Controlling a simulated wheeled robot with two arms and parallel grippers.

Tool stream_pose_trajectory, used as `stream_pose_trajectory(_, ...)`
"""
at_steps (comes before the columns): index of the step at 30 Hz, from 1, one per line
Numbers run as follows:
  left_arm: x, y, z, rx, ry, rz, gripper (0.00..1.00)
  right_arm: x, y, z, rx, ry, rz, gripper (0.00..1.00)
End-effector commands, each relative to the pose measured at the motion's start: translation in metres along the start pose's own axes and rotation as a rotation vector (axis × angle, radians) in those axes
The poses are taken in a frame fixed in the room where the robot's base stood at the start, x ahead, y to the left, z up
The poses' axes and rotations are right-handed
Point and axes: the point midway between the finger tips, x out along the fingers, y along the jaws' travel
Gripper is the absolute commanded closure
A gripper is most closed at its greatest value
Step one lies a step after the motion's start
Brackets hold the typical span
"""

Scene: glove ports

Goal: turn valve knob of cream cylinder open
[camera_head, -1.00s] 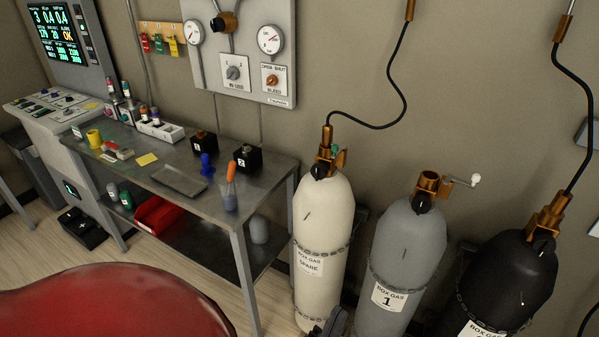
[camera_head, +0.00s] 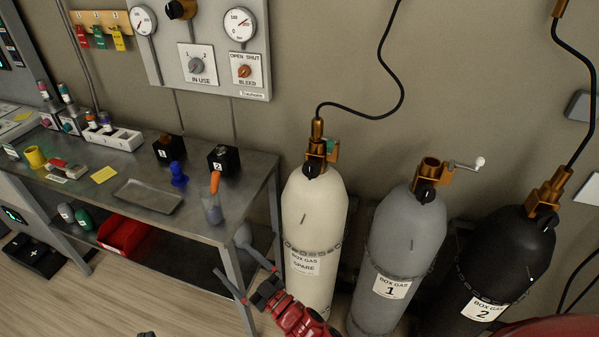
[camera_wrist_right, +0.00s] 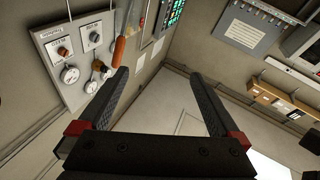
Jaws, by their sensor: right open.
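The cream cylinder (camera_head: 312,222) labelled "BOX GAS SPARE" stands upright against the wall in the head view. A brass valve (camera_head: 317,148) with a hose sits on its top, and the black valve knob (camera_head: 312,170) with a pale mark is on the valve's front. My right gripper (camera_head: 230,256) is open and empty, low and to the left of the cylinder, beside the table's right end and apart from the knob. Its spread fingers also show in the wrist view (camera_wrist_right: 153,74), with nothing between them. The cylinder is not seen there. My left gripper is not in view.
A grey cylinder 1 (camera_head: 398,240) with a crank handle and a black cylinder 2 (camera_head: 507,250) stand to the right. A metal table (camera_head: 110,200) with small items is at left. A gauge panel (camera_head: 215,80) hangs above it. A hose (camera_head: 390,70) rises from the cream cylinder.

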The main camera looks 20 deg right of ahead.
Motion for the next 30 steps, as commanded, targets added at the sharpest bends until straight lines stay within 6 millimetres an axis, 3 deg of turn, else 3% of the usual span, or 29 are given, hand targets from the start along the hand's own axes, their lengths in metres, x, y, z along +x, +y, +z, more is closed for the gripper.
stream_pose_trajectory(3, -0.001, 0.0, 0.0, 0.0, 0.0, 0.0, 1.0, 0.024, 0.006, 0.044, -0.028, -0.241, 0.055, 0.01)
stream_pose_trajectory(6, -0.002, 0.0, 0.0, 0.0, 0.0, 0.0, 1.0, 0.031, 0.032, 0.067, -0.066, -0.404, 0.186, 0.01)
stream_pose_trajectory(8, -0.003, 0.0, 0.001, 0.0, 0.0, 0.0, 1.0, 0.033, 0.051, 0.069, -0.088, -0.468, 0.292, 0.01)
stream_pose_trajectory(11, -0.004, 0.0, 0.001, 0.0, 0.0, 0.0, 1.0, 0.033, 0.086, 0.051, -0.112, -0.513, 0.502, 0.01)
stream_pose_trajectory(15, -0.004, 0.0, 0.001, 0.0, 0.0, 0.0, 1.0, 0.019, 0.126, 0.009, -0.1, -0.483, 0.806, 0.01)
stream_pose_trajectory(21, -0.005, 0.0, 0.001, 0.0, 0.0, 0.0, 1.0, -0.008, 0.149, -0.044, -0.034, -0.377, 1.096, 0.01)
stream_pose_trajectory(25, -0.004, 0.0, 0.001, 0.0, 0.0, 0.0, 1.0, -0.016, 0.154, -0.057, -0.009, -0.342, 1.17, 0.01)
stream_pose_trajectory(30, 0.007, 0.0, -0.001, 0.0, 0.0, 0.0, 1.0, -0.012, 0.174, -0.057, -0.006, -0.337, 1.189, 0.01)
